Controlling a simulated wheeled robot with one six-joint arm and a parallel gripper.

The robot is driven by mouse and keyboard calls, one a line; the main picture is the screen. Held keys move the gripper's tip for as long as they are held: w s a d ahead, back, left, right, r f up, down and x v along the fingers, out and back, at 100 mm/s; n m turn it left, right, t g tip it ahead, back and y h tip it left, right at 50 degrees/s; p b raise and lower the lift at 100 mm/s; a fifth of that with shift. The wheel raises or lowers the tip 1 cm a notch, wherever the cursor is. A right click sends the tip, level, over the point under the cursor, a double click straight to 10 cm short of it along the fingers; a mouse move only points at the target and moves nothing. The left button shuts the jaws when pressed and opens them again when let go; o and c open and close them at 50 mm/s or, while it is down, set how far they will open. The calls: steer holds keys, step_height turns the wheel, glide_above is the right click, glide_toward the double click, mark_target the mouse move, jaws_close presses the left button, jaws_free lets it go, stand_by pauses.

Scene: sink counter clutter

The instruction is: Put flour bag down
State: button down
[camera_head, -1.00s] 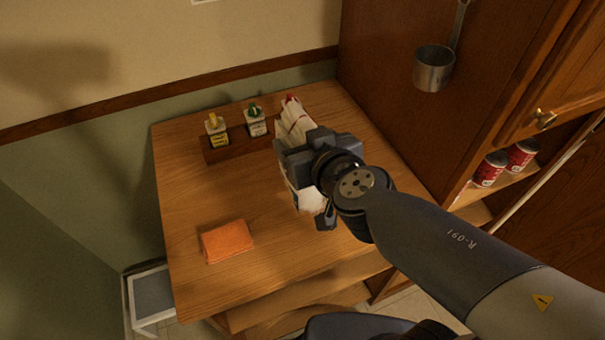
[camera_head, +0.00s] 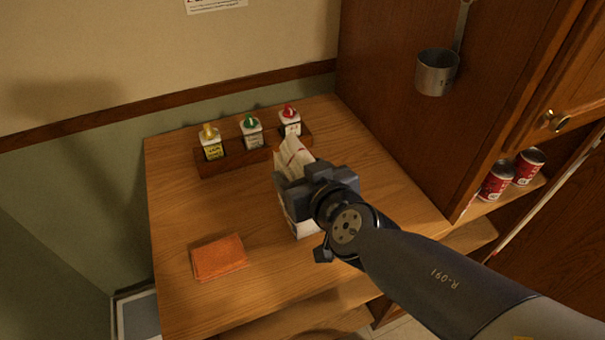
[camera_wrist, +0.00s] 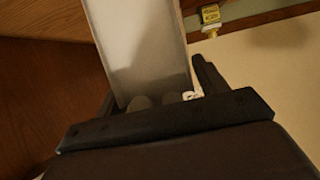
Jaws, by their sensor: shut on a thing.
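The flour bag (camera_head: 293,159) is white with a folded top and a red mark, and shows behind and below my gripper (camera_head: 308,205) in the head view. My gripper is shut on the bag, over the front right part of the wooden counter (camera_head: 200,215). The bag looks close to upright. My gripper hides much of it, and I cannot tell whether its base touches the counter. In the wrist view the bag (camera_wrist: 145,45) is a pale face between the dark fingers.
A wooden rack (camera_head: 248,155) with yellow-, green- and red-topped bottles stands at the back. An orange cloth (camera_head: 218,258) lies at the front left. A cabinet wall (camera_head: 400,120) with a hanging metal cup (camera_head: 437,73) rises at right. Red cans (camera_head: 497,181) sit on a shelf.

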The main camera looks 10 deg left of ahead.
steer(key=shift+f+b, duration=0.1)
steer(key=shift+b, duration=0.2)
steer(key=shift+c, duration=1.1)
jaws_free()
